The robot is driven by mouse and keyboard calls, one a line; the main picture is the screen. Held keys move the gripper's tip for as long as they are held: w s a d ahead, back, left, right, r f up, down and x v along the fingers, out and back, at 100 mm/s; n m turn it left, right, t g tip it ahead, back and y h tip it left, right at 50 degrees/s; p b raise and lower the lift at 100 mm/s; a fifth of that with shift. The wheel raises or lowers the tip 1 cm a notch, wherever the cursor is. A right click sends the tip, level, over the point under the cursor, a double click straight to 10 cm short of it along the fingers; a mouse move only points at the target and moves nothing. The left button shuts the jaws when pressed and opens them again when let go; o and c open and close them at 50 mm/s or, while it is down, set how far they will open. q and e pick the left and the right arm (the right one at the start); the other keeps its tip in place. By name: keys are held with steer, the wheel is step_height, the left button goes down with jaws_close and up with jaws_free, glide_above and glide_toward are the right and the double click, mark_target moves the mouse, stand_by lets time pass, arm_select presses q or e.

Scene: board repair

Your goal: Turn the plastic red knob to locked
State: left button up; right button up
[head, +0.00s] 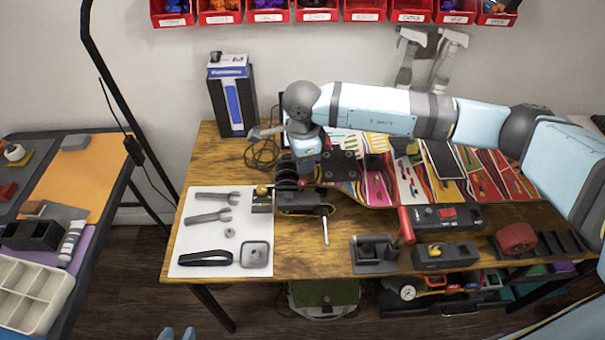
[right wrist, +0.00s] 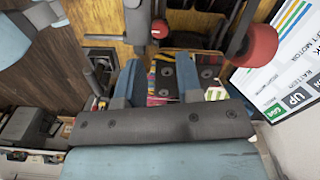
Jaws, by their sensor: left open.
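A black clamp-like device (head: 298,200) stands on the wooden table, right of the white sheet. A small red part (head: 303,183) shows on it, just below my right gripper (head: 306,166). In the right wrist view, a small red part (right wrist: 160,28) lies beyond the fingertips, and a larger round red piece (right wrist: 262,45) on a dark stem is at upper right. I cannot tell which is the knob, or its setting. My right gripper's fingers (right wrist: 155,75) are apart with nothing visibly between them. My left gripper (head: 178,333) is open at the bottom edge, only its tips showing.
The white sheet (head: 190,235) with grey tools lies left. A patterned mat (head: 378,185) lies under the right arm, and a red-handled black device (head: 440,217) is at right. A blue-and-black box (head: 232,103) stands at the back.

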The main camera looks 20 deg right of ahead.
step_height(320, 180, up, 7)
steer(key=shift+f, duration=0.15)
stand_by(0.5)
